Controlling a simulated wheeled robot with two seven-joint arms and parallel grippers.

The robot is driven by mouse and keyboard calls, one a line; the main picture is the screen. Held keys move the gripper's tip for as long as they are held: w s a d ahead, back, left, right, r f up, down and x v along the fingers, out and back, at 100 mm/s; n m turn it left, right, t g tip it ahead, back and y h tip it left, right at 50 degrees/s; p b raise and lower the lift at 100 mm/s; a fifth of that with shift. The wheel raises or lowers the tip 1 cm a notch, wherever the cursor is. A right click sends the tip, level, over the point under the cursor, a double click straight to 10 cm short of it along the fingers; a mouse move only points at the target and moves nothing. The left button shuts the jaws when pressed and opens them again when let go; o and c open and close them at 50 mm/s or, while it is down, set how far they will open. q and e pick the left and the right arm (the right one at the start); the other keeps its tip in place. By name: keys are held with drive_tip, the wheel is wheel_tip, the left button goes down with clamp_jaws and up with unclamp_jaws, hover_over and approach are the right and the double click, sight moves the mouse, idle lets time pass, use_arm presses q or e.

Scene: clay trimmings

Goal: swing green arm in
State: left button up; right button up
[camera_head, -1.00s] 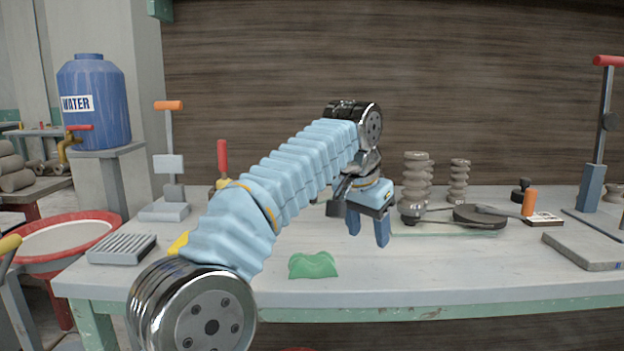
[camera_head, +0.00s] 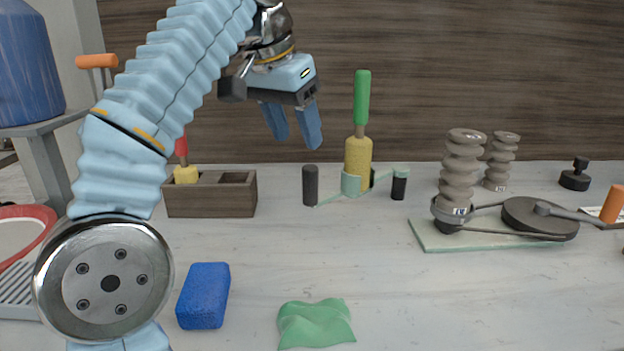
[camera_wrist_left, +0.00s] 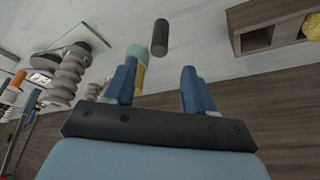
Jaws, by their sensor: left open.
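A pale green arm (camera_head: 333,198) with a green ring holder (camera_head: 350,184) is at the back of the table. A yellow cylinder with a green handle (camera_head: 362,98) stands at the ring. A dark grey post (camera_head: 310,185) stands at the arm's left end, and a black, green-topped knob (camera_head: 399,185) is at its right. My left gripper (camera_head: 299,141) is open and empty, above and left of the holder. In the left wrist view the dark post (camera_wrist_left: 159,38) and green ring (camera_wrist_left: 138,52) show beyond the fingers, one finger partly hiding the ring. My right gripper is not in view.
A wooden box (camera_head: 212,195) stands left of the arm. A blue block (camera_head: 204,295) and green clay lump (camera_head: 316,323) lie in front. A glass plate (camera_head: 428,240) with grey ribbed columns and a wheel is at right. The table between is clear.

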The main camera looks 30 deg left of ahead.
sight(313, 183)
use_arm(q)
drive_tip(key=x, duration=1.2)
drive_tip(key=shift+s+f, duration=0.1)
drive_tip(key=shift+c, duration=0.3)
clamp_jaws()
